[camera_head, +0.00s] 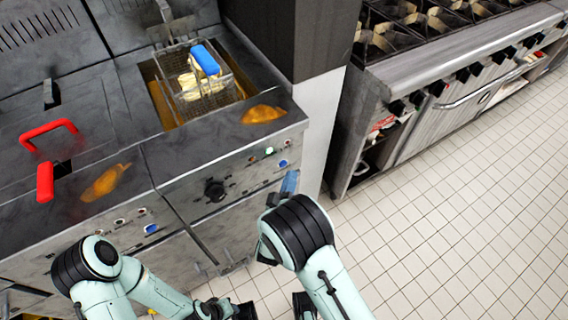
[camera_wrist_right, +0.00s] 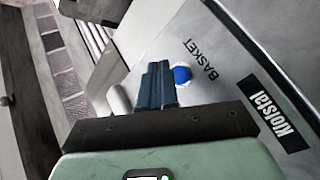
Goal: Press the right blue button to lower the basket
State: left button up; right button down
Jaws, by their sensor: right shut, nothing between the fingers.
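The right blue button (camera_head: 283,163) is on the fryer's front panel, beside a green light. In the right wrist view the blue button (camera_wrist_right: 182,75) sits beside the word BASKET. My right gripper (camera_head: 290,181) is shut and empty, its blue fingers just below the button in the head view. In the wrist view the fingertips (camera_wrist_right: 158,68) are close beside the button; I cannot tell whether they touch it. The wire basket (camera_head: 207,97), with a blue handle (camera_head: 205,60) and pale food inside, appears raised over the oil well. My left gripper (camera_head: 240,311) is low at the bottom edge, its fingers unclear.
A second blue button (camera_head: 151,228) is on the left fryer panel. Red handles (camera_head: 46,182) stand on the left fryer. A stove (camera_head: 450,65) is at the right. The tiled floor (camera_head: 450,230) is clear.

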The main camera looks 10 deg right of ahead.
pick_arm(q)
jog(key=shift+r+p, duration=0.45)
jog(key=shift+r, duration=0.2)
pick_arm(e)
jog(key=s, duration=0.1)
jog(key=s+d, duration=0.1)
jog(key=s, duration=0.2)
jog(key=shift+s+d, duration=0.15)
jog(key=shift+d, duration=0.1)
dwell(3.3)
